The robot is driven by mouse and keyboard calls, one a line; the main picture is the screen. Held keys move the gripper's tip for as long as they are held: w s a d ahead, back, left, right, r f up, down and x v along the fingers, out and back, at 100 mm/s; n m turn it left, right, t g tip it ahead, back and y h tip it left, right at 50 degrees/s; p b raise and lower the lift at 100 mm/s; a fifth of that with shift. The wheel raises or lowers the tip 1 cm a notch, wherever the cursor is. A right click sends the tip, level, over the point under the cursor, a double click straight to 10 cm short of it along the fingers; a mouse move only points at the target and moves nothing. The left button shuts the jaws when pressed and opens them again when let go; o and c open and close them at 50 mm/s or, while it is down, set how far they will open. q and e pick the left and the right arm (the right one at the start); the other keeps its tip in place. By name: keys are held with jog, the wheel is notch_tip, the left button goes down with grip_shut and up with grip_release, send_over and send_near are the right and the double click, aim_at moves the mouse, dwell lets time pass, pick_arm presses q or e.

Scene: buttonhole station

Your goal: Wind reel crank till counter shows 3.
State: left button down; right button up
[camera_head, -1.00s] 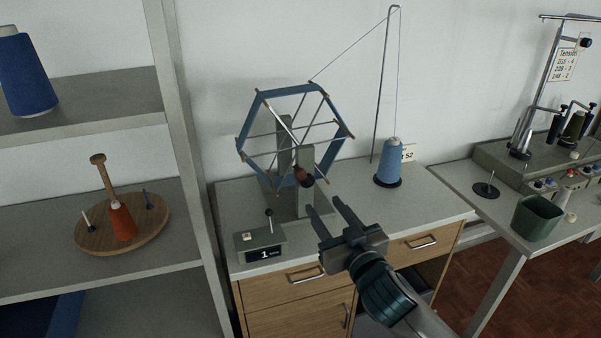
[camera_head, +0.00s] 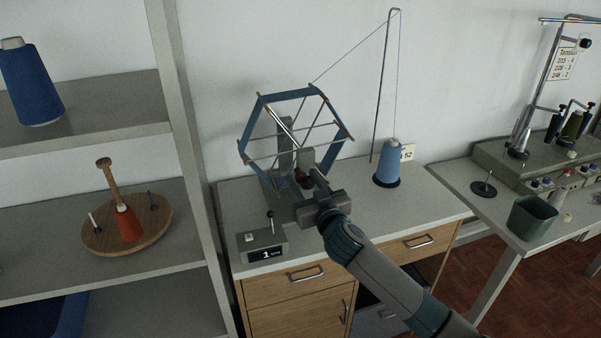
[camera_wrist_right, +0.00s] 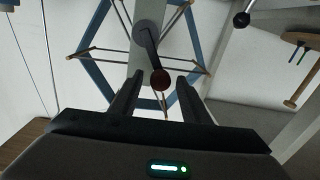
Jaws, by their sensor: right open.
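The hexagonal blue reel (camera_head: 250,128) stands on the cabinet top with blue yarn on its rim. Its crank has a dark red-brown knob (camera_head: 303,178), which shows more clearly in the right wrist view (camera_wrist_right: 160,79). My right gripper (camera_head: 305,183) is at the crank. In the wrist view its two fingers (camera_wrist_right: 157,90) are open, one on each side of the knob, with gaps visible. The counter box (camera_head: 262,246) at the cabinet's front left reads 1. The left gripper is not in view.
A blue yarn cone (camera_head: 388,160) stands right of the reel, its thread running over a tall guide rod (camera_head: 380,90). A small lever (camera_head: 270,222) rises behind the counter. Shelves (camera_head: 85,240) stand left, and a table with a green bin (camera_head: 531,218) right.

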jog(key=shift+x, duration=1.25)
jog(key=shift+c, duration=0.4)
grip_shut()
